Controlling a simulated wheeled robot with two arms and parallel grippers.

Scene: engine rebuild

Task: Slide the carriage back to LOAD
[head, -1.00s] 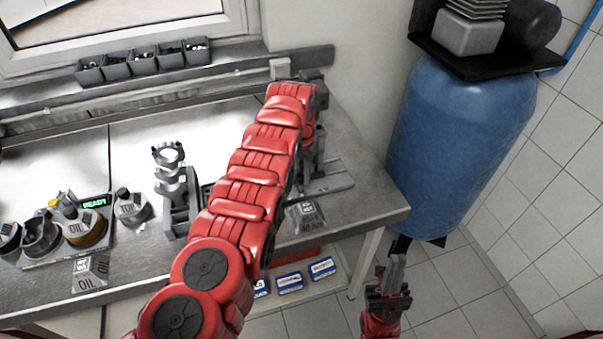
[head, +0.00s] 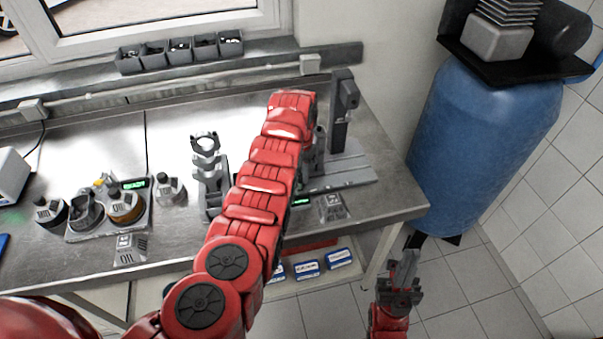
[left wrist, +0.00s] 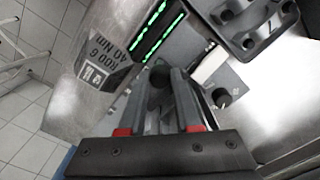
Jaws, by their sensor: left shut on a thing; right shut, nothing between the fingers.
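My left arm reaches across the workbench (head: 100,280) in the head view, and its wrist end hides most of the station there. In the left wrist view my left gripper (left wrist: 167,76) is shut on a dark round knob (left wrist: 159,77), beside a strip with green lit displays (left wrist: 160,32). I take the knob for the carriage's handle; the carriage body and any LOAD mark cannot be made out. A grey base plate (head: 350,177) with a tall dark post (head: 344,108) shows right of the arm. My right gripper (head: 404,268) is shut and empty, beyond the bench's front edge.
A placard reading ROD 6, 40 Nm (left wrist: 108,62) lies close to the left gripper. A blue tank (head: 487,150) is right of the bench.

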